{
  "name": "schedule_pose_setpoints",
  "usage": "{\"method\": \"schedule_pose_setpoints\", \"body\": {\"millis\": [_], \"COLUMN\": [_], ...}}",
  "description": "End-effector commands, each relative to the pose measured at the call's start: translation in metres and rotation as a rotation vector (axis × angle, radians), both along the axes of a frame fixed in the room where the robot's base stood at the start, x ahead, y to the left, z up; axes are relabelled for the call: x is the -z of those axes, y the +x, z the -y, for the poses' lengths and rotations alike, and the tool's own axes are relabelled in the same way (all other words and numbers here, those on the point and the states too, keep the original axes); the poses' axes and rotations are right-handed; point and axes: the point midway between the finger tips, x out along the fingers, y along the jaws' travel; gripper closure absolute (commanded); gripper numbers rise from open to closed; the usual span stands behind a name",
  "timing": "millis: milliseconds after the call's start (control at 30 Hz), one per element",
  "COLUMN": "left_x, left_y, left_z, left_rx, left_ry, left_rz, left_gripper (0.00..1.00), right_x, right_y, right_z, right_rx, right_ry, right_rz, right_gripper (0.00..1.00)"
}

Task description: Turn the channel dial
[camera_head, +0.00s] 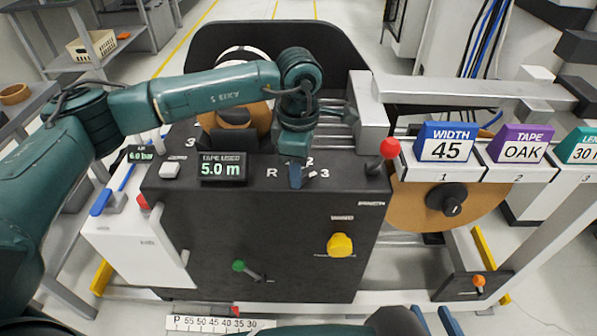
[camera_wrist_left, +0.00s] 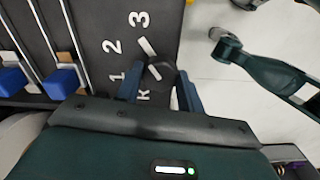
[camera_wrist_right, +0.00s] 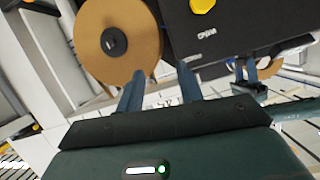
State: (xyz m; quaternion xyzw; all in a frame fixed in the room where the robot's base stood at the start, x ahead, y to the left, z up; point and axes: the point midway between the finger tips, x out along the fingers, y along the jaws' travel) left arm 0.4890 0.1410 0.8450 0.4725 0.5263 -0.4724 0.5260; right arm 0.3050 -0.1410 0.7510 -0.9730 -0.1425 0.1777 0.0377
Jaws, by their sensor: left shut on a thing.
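The channel dial (camera_wrist_left: 166,70) is a small black knob with a white mark, on the dark machine top beside the printed R, 1, 2 and 3. In the left wrist view its white strokes lie on the side towards the 2 and 3; I cannot tell the exact setting. My left gripper (camera_head: 295,178) points down over the dial and is shut on it, with one blue finger on each side (camera_wrist_left: 159,92). In the head view the gripper hides most of the dial. My right gripper (camera_head: 435,319) is open and empty at the bottom edge; its spread fingers show in the right wrist view (camera_wrist_right: 161,88).
A red ball-topped lever (camera_head: 389,148) stands right of the dial. The display (camera_head: 222,168) reads 5.0 m. WIDTH 45 (camera_head: 446,144) and TAPE OAK (camera_head: 521,145) blocks stand at the right above a brown tape roll (camera_head: 410,205). A yellow knob (camera_head: 340,245) is on the front panel.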

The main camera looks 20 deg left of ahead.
Motion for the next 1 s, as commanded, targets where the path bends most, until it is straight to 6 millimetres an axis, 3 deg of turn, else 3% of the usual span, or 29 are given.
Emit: {"method": "schedule_pose_setpoints", "body": {"millis": [400,967,1000], "left_x": [-0.0001,-0.0012,-0.0012], "left_y": [0.0005,0.0003,0.0003], "left_z": [0.0005,0.0006,0.0006], "left_rx": [0.203,0.238,0.238], "left_ry": [-0.002,-0.002,-0.002], "left_rz": [0.003,0.002,0.002], "left_gripper": [0.85,0.85,0.62], "right_x": [-0.0036,-0.0061,-0.0060], "right_y": [-0.0060,-0.0072,-0.0072], "right_z": [0.0047,0.0064,0.0064], "right_rx": [0.005,0.007,0.007], "right_ry": [-0.007,-0.011,-0.010], "right_rz": [0.045,0.053,0.053], "right_gripper": [0.64,0.64,0.64]}}
